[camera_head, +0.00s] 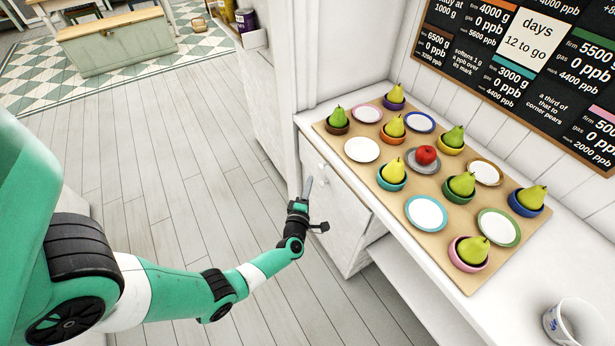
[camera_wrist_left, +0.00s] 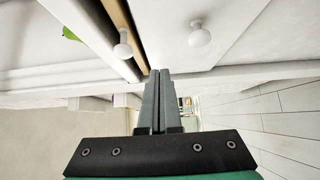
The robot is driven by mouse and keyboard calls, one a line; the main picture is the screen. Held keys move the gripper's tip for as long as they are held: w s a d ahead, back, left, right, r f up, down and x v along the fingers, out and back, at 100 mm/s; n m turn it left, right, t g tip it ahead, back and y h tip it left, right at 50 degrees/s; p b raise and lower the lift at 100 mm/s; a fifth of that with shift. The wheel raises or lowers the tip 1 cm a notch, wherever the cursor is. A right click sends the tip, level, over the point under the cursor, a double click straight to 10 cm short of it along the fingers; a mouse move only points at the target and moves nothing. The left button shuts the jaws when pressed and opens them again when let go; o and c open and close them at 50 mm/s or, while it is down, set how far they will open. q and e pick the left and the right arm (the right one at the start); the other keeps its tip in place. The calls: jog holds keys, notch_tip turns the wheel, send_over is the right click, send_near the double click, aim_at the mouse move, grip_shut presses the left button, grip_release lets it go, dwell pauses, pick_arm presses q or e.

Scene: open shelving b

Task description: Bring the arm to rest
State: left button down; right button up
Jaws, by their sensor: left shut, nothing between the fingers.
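My left arm reaches in from the left in the head view, over the floor beside the shelf unit. My left gripper (camera_head: 308,187) hangs in front of the white cabinet door, to the left of the board and apart from the fruit. In the left wrist view its two grey fingers (camera_wrist_left: 158,75) lie together, shut and empty. They point towards the cabinet front, near its round white knobs (camera_wrist_left: 199,36). My right gripper is in neither view.
A brown board (camera_head: 327,128) on the white counter (camera_head: 567,262) bears pears in coloured bowls, plates and a red apple (camera_head: 426,155). A white mug (camera_head: 572,323) stands at the lower right. The wooden floor (camera_head: 180,130) is open.

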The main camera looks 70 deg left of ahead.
pick_arm(q)
jog(key=p+v, duration=0.2)
jog(key=v, duration=0.5)
jog(key=shift+d, duration=0.5)
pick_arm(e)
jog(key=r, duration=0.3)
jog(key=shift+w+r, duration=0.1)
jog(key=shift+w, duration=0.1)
pick_arm(q)
jog(key=shift+r, duration=0.15)
